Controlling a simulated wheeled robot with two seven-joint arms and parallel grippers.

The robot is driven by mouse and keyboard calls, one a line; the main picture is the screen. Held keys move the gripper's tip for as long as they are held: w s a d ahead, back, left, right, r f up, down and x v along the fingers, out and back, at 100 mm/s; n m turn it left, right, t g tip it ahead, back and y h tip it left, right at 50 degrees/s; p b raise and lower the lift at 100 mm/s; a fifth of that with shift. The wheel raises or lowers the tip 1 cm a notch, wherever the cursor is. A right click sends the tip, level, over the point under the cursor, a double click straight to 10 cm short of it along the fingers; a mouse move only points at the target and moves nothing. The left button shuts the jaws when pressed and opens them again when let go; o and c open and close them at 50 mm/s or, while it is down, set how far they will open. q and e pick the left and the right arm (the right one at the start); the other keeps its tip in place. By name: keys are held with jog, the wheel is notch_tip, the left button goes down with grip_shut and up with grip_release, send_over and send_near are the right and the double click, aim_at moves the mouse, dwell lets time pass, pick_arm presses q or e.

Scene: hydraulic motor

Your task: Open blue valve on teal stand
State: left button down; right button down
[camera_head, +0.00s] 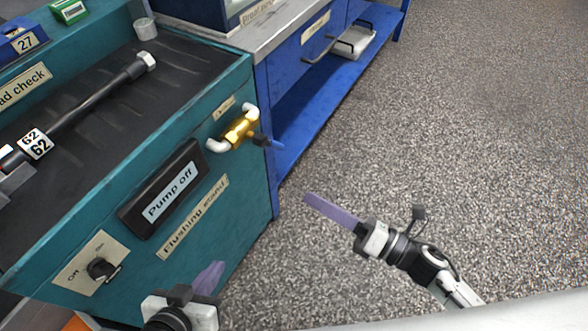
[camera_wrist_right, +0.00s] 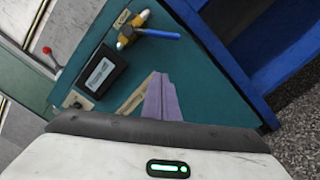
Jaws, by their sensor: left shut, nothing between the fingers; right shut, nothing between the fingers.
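The valve (camera_head: 240,128) is on the front face of the teal stand (camera_head: 240,185), near its right edge. It has a brass body and white pipe ends. Its handle (camera_head: 268,141) sticks out to the right, with a dark base and a blue end. In the right wrist view the blue handle (camera_wrist_right: 160,33) points right from the brass body (camera_wrist_right: 125,32). My right gripper (camera_head: 308,197) is shut and empty, right of and below the valve, apart from it. Its purple fingers (camera_wrist_right: 160,82) show below the valve in the wrist view. My left gripper (camera_head: 217,266) is shut and empty, low before the stand.
A black "Pump off" display (camera_head: 163,190) and a rotary switch (camera_head: 102,268) are on the stand's front. A wrench-like tool (camera_head: 85,101) lies on its top. A blue workbench (camera_head: 300,90) adjoins at the right. The speckled floor (camera_head: 460,130) to the right is clear.

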aim_at(270, 143)
pick_arm(q)
jog(key=shift+s+f, duration=0.1)
jog(key=shift+f, duration=0.1)
pick_arm(e)
jog(key=w+a+r, duration=0.2)
jog(key=w+a, duration=0.4)
jog(key=w, duration=0.3)
jog(key=shift+a+r, duration=0.25)
jog(key=shift+r, duration=0.05)
pick_arm(q)
jog(key=shift+f, duration=0.1)
pick_arm(e)
jog(key=shift+w, duration=0.1)
